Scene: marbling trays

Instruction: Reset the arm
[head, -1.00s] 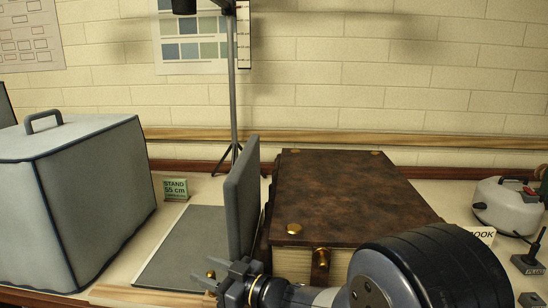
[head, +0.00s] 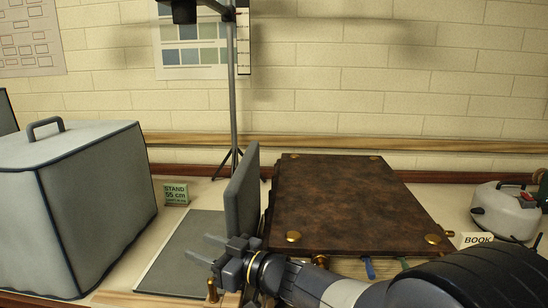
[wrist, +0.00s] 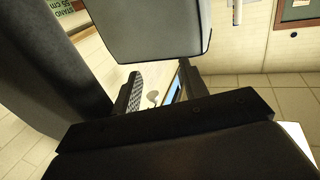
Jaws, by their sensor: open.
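My gripper (head: 202,250) is near the bottom centre of the head view, with its fingers pointing left. It is open, and nothing shows between the fingers. It is in front of an upright grey panel (head: 241,205) and left of the large brown book (head: 345,205). In the wrist view my gripper (wrist: 160,88) has its two dark fingers apart, with part of the bench showing between them. My forearm covers the lower right of the head view and part of the book's front edge.
A grey covered box (head: 95,205) with a handle fills the left. A grey flat board (head: 185,245) lies beside the panel. A thin stand pole (head: 231,95) rises behind. A BOOK card (head: 478,240) and a white device (head: 503,210) are at the right.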

